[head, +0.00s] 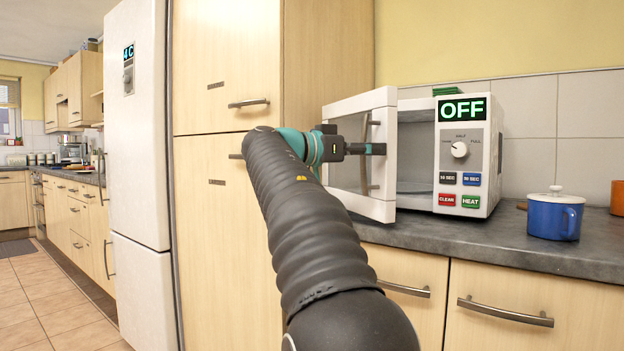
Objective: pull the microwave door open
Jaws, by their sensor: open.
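The white microwave (468,185) stands on the grey counter, with a green OFF display, a dial and several coloured buttons. Its door (376,207) is partly open, swung out to the left on its left side, so part of the cavity (415,160) shows. A vertical handle (364,170) runs along the door's front near its free edge. My gripper (378,149) is open, with its fingers at the upper part of the handle, in front of the door. Whether the fingers touch the handle cannot be told. My arm hides part of the door's left side.
A blue pot (555,215) with a white lid stands on the counter (480,240) right of the microwave, with an orange item (617,197) at the right edge. A tall wooden cabinet (225,80) and a white fridge (140,160) stand to the left. Tiled floor lies free at far left.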

